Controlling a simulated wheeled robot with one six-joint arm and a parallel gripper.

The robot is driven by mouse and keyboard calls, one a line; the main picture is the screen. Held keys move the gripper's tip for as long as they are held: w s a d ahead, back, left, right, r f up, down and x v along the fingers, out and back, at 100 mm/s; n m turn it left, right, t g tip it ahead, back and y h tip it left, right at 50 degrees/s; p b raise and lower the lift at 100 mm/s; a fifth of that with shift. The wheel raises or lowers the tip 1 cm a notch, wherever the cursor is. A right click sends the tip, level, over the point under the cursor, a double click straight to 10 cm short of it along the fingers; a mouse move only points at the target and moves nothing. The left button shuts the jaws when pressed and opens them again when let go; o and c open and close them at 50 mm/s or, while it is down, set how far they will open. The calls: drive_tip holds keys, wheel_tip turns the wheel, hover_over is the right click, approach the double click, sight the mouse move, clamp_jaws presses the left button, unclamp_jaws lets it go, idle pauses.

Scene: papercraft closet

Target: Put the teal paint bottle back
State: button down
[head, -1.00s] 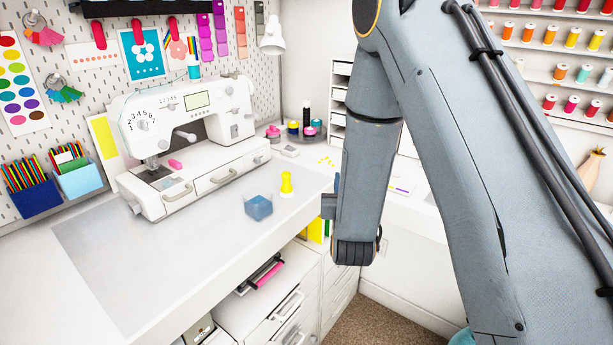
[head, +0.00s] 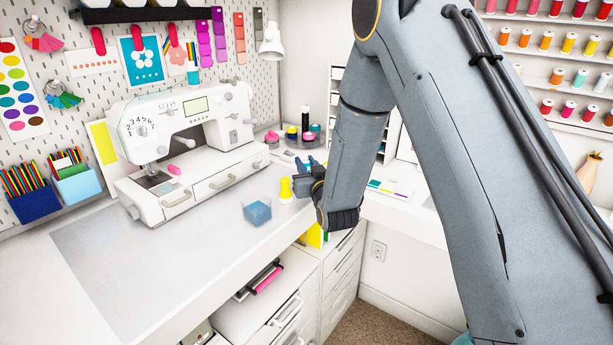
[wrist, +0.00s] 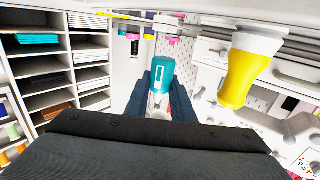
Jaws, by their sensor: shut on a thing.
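In the wrist view a teal paint bottle (wrist: 161,74) with a pale lower part sits between the two dark blue fingers of my gripper (wrist: 160,92), which is shut on it. In the head view my gripper (head: 306,168) is over the right end of the white desk, just right of the yellow bottle (head: 286,188). The held bottle is not clear there. Behind the gripper, a round tray (head: 290,140) holds several small pots and bottles with pink, yellow, teal and black parts.
The yellow bottle also stands close by in the wrist view (wrist: 240,75). A white sewing machine (head: 190,150) takes up the back. White shelves (wrist: 60,60) stand to the side. The desk's front left is clear.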

drive_tip(key=shift+f+p, duration=0.55)
drive_tip(key=shift+f, duration=1.6)
drive_tip(key=shift+f, duration=0.2)
drive_tip(key=c, duration=1.5)
unclamp_jaws()
drive_tip(key=shift+r, duration=0.1)
